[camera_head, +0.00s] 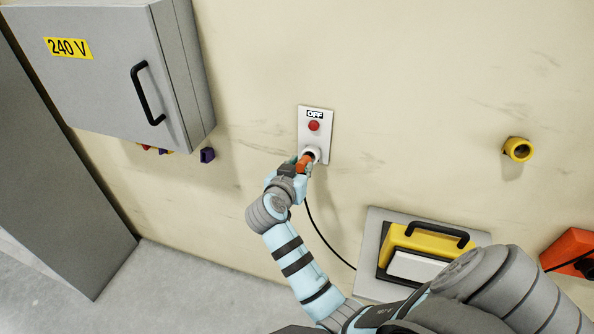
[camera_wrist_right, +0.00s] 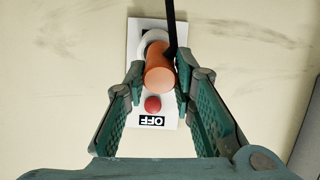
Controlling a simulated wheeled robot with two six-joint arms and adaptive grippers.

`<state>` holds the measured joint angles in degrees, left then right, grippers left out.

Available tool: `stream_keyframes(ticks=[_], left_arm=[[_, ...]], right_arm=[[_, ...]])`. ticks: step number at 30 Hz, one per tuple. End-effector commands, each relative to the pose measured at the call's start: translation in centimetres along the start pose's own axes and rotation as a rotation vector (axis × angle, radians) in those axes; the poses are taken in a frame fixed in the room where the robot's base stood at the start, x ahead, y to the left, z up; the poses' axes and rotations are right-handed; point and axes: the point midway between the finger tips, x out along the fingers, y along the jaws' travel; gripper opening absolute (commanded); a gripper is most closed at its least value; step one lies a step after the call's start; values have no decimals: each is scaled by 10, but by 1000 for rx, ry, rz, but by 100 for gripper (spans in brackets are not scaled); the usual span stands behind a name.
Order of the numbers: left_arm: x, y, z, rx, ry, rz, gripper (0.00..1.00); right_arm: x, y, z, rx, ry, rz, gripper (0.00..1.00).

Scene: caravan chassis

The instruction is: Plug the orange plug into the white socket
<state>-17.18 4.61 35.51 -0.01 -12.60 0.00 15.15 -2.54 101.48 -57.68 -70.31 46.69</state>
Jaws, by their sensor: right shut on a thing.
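The orange plug (camera_head: 304,164) is between the fingers of my right gripper (camera_head: 297,170), which is shut on it. The plug is at the mouth of the white round socket (camera_head: 313,151), low on a white wall plate (camera_head: 324,138). In the right wrist view the plug (camera_wrist_right: 159,75) overlaps the socket ring (camera_wrist_right: 151,42), and my right gripper's fingers (camera_wrist_right: 160,82) flank it. How deep the plug sits is hidden. The plate has a red light (camera_head: 313,126) and a label (camera_head: 314,114) reading OFF. My left gripper is not in view.
A grey 240 V cabinet (camera_head: 105,85) with a black handle hangs at upper left. A yellow round fitting (camera_head: 518,149) is on the wall at right. A yellow box with a black handle (camera_head: 420,240) and an orange object (camera_head: 568,250) are lower right. A black cable (camera_head: 322,235) hangs below the plug.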

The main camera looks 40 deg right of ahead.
Motion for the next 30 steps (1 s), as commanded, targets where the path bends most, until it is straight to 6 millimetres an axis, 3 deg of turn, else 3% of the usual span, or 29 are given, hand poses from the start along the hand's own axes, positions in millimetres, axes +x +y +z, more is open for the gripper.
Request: stream_keyframes(ticks=[30], left_arm=[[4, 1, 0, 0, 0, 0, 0]], right_arm=[[0, -1, -4, 8, 23, -3, 0]])
